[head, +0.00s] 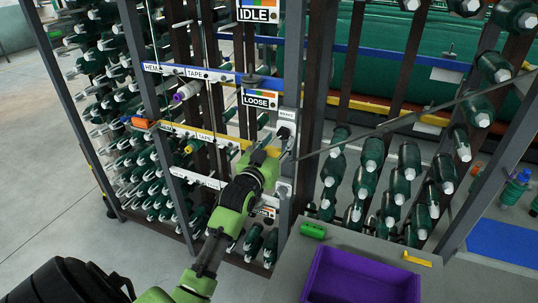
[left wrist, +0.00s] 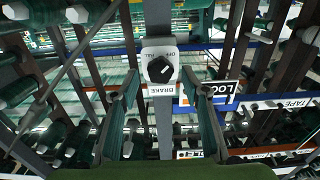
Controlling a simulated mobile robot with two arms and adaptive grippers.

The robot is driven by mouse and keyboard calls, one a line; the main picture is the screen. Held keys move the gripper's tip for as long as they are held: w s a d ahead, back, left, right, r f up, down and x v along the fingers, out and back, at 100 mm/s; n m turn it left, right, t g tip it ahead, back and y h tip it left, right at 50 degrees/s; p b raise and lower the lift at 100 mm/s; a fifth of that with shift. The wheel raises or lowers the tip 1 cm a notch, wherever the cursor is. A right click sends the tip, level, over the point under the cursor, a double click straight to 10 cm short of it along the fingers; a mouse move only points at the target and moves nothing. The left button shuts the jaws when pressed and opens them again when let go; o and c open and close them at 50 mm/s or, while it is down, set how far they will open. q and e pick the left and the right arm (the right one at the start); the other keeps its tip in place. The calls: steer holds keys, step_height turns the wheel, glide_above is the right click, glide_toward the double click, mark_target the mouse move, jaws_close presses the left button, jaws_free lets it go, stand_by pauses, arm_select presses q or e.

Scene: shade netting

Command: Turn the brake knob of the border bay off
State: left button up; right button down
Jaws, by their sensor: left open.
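A black brake knob (left wrist: 160,68) sits on a light grey switch box in the left wrist view, with a BRAKE label (left wrist: 161,90) beside it that reads upside down. In the head view a brake switch box (head: 285,131) is on the grey post. My left gripper (head: 275,152) is open just in front of the post. In the left wrist view its fingers (left wrist: 160,78) stand either side of the knob, apart from it. My right gripper is not in view.
A LOOSE sign (head: 260,99) and an IDLE sign (head: 258,15) hang near the post. Blue, yellow and white rails carry labels. Racks of green spools (head: 372,155) stand on both sides. A purple bin (head: 362,277) is at the front right.

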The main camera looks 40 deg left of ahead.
arm_select(q)
steer(key=v, duration=0.9)
steer(key=shift+s, duration=0.3)
steer(key=shift+d, duration=0.1)
